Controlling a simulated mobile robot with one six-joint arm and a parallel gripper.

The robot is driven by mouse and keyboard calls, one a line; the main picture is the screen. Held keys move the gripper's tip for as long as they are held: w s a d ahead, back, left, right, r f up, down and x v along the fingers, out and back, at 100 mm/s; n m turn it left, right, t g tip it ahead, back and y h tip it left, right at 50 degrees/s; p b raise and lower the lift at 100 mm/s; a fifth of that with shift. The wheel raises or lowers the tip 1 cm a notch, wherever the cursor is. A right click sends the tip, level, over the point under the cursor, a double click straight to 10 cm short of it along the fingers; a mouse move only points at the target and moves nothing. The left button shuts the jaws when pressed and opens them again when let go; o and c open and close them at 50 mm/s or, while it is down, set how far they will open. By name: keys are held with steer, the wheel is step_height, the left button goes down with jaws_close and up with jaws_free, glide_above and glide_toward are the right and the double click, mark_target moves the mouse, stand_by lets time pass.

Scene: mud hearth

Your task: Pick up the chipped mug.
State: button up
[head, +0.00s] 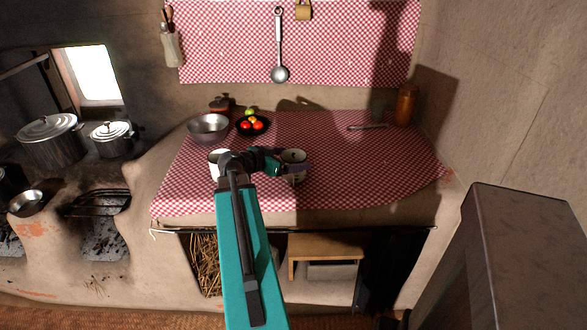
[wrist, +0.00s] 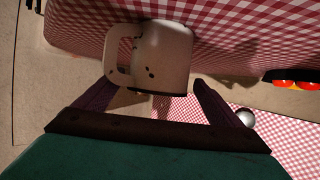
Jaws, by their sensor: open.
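The chipped mug (wrist: 165,55), off-white with dark chip marks and a handle on its left, stands just ahead of my gripper (wrist: 154,86) in the wrist view. My gripper is open, with a dark finger on either side of the mug's near end; I cannot tell whether either touches it. In the head view a pale mug (head: 293,155) shows at my gripper (head: 298,168) on the checked counter, partly hidden by the fingers. A second pale mug (head: 216,157) stands to the left, partly hidden by my arm.
A metal bowl (head: 209,127) and a dark dish of red and yellow fruit (head: 252,126) stand behind. A brown bottle (head: 405,105) is at the back right. Pots stand on the stove at left.

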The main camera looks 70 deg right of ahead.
mark_target(302, 157)
steer(key=shift+p+x, duration=0.65)
steer(key=shift+x, duration=1.8)
steer(key=shift+s, duration=0.1)
steer(key=shift+r, duration=0.1)
steer(key=c, duration=1.2)
